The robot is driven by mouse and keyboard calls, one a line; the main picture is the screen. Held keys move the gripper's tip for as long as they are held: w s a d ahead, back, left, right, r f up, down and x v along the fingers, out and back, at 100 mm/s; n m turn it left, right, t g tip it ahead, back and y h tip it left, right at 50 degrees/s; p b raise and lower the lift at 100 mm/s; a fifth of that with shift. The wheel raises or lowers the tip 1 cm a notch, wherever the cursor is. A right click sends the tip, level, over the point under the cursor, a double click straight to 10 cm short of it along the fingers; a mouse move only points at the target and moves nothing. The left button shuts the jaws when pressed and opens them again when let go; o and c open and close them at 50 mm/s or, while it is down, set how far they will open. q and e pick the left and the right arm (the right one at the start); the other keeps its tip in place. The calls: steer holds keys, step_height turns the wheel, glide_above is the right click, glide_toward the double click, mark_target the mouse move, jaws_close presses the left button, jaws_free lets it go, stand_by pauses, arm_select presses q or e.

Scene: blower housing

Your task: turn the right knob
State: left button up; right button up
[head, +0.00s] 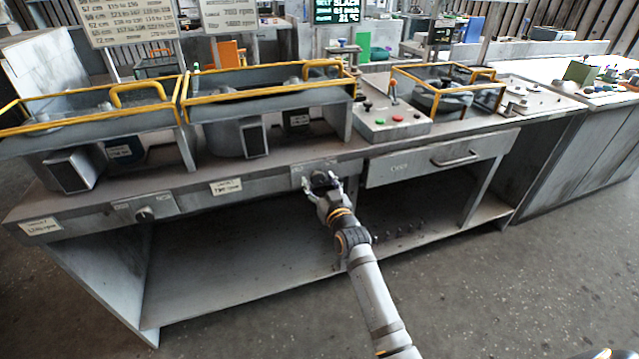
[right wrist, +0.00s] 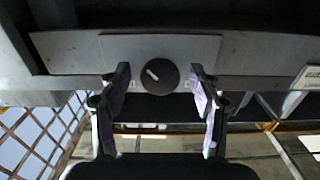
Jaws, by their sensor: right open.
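The right knob is a round black dial with a pale pointer line on a light metal plate, and it shows in the right wrist view (right wrist: 159,76). Its plate (head: 312,168) sits on the bench's front rail in the head view, where my gripper hides most of the knob. My right gripper (head: 322,186) is at the knob. In the right wrist view its two fingers (right wrist: 160,82) are apart, one on each side of the knob, with a gap on both sides. The pointer line slants to the upper left.
Another knob (head: 145,214) sits on a plate further left on the same rail. A paper label (head: 226,187) is between the two plates. A drawer with a handle (head: 455,158) is right of my gripper. Yellow-railed housings (head: 270,95) stand on the bench above. The floor in front is clear.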

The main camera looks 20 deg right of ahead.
steer(key=c, duration=1.2)
steer(key=shift+r, duration=0.15)
steer(key=shift+m+p, duration=0.4)
steer(key=shift+p, duration=0.1)
steer(key=shift+r+p, duration=0.1)
steer(key=shift+p, duration=0.25)
steer(key=m+p, duration=0.2)
steer(key=m, duration=0.1)
steer(key=shift+m, duration=0.3)
arm_select(q)
steer(key=shift+s+r+p, duration=0.3)
steer(key=shift+r, duration=0.55)
steer(key=shift+s+r+p, duration=0.25)
steer(key=shift+r+p, duration=0.05)
steer(key=shift+r, duration=0.5)
steer(key=shift+s+r+p, duration=0.3)
steer(key=shift+r, duration=0.55)
arm_select(e)
steer(key=shift+a+m, duration=0.1)
steer(key=shift+m, duration=1.3)
